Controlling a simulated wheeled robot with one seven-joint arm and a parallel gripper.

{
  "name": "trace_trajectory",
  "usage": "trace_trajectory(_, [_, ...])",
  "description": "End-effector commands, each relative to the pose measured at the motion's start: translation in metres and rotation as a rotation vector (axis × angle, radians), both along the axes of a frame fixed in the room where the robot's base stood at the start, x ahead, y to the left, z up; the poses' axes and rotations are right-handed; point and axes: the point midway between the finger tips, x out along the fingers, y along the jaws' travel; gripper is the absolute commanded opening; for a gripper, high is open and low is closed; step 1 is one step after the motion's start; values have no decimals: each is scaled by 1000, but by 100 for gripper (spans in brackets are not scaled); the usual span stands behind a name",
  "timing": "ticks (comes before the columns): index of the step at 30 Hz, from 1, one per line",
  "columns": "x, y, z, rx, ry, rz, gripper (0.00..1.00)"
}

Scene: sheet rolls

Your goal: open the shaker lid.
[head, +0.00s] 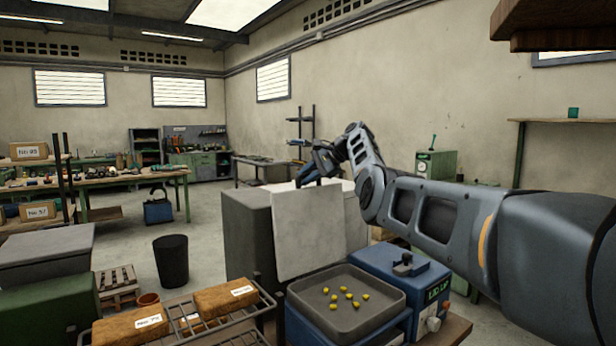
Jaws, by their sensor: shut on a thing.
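A pale flat panel, the shaker lid (308,235), stands close to upright behind the tray. My gripper (309,179) is at the top edge of the lid and shut on it. The fingertips are small and dark here, and the exact contact is hard to make out.
A dark grey box (248,235) stands behind the lid. A wire rack (190,322) with brown labelled blocks (225,298) is left of the tray. A black bin (171,262) stands on the floor. My arm spans the right side.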

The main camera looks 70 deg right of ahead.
Motion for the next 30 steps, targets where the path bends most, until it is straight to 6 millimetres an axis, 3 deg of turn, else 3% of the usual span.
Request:
trace_trajectory(5, [0,1,-5,6,5,3,0])
trace_trajectory(6, [0,1,-5,6,5,3,27])
trace_trajectory(12, [0,1,-5,6,5,2,44])
trace_trajectory(22, [-6,0,-3,4,6,2,44])
trace_trajectory(30, [-39,1,24,-1,1,-2,44])
